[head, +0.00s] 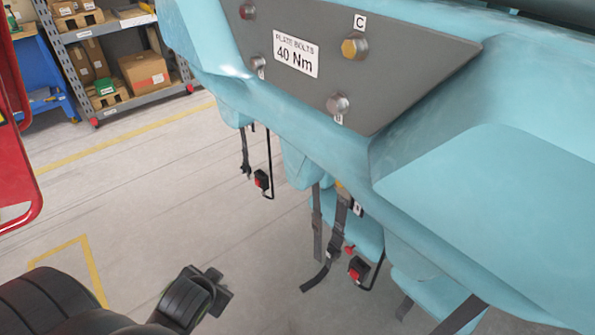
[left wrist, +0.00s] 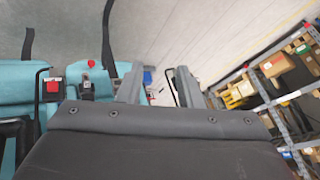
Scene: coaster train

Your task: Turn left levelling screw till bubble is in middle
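No levelling screw and no bubble vial can be made out in either view. My left gripper (head: 216,281) is low in the head view, over the open floor and away from the coaster train (head: 470,195). In the left wrist view its two grey fingers (left wrist: 158,88) stand apart, with nothing held between them. My right gripper is not in view. A dark grey plate (head: 300,85) on the light-blue train carries several bolt heads, one of them yellow (head: 352,47) beside a tag "C". A label (head: 296,54) there reads "PLATE BOLTS 40 Nm".
Seats with hanging straps (head: 338,225) and red buckles (head: 357,268) are below the train's edge. A shelf with boxes (head: 143,70) stands at the back left. A red frame (head: 20,170) is at the left edge. The floor (head: 160,190) between is clear, with yellow lines.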

